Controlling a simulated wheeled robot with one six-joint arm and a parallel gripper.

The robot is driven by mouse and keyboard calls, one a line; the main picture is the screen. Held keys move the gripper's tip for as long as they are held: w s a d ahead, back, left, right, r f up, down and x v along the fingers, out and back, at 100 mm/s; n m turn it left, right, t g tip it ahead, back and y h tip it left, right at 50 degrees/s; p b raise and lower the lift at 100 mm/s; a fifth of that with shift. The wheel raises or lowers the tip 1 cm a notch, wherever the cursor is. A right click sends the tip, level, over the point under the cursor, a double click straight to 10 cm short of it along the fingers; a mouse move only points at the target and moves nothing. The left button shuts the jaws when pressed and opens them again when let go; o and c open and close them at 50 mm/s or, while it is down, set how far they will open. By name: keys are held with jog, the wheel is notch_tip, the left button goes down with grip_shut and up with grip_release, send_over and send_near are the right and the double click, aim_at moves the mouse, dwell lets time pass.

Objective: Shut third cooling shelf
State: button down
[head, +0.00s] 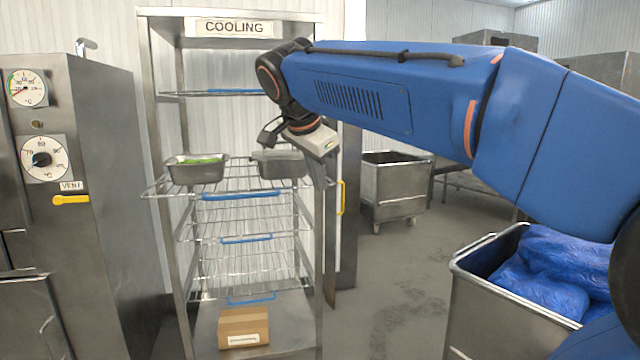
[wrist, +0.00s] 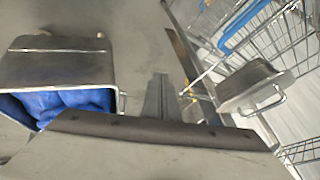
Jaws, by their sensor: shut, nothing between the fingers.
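The cooling rack (head: 155,110) is a steel frame under a COOLING sign, with wire shelves that have blue front handles. The second shelf from the top (head: 240,196) is pulled out past the posts and carries two steel pans. The left pan (head: 197,174) holds something green; the right pan (head: 280,166) is partly behind my wrist. The wire shelf (head: 246,239) below it sits further back. My gripper (head: 318,178) is shut and empty, pointing down beside the right pan. In the wrist view its fingers (wrist: 157,97) are together, left of a pan (wrist: 250,85) and a blue handle (wrist: 245,18).
A cardboard box (head: 243,328) sits at the rack's bottom. A steel oven cabinet (head: 100,200) stands at left. A bin with blue bags (head: 480,310) stands at right front, and a wheeled steel cart (head: 395,190) behind. Floor between rack and bin is clear.

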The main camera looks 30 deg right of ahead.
notch_tip(320, 180, up, 4)
jog(key=w+m, duration=0.2)
jog(key=m, duration=0.1)
jog(key=w+d+f, duration=0.6)
jog(key=w+f, duration=0.1)
jog(key=shift+w+d+f+h, duration=0.2)
jog(key=shift+w+h, duration=0.1)
jog(key=shift+h, duration=0.1)
